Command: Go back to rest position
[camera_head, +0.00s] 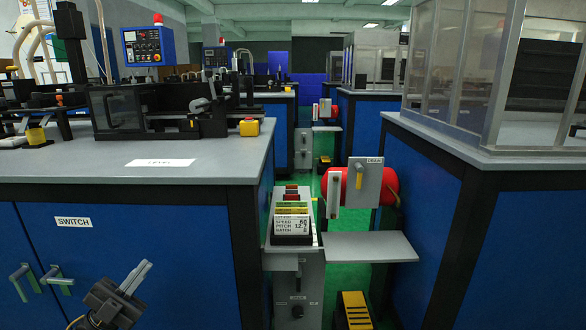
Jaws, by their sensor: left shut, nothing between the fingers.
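My left gripper (142,268) shows at the bottom left, in front of the blue cabinet (180,235). Its thin grey fingers point up and to the right. They are shut with nothing held between them. It stands to the right of two green-grey door handles (57,280), apart from them in the picture. My right gripper is not in view.
A grey worktop (90,165) with black machinery and a yellow button box (249,127) tops the cabinet. In the middle stand a display panel (292,226), a red cylinder (384,181) and a grey shelf (368,246). A yellow-black pedal (354,311) sits on the green floor.

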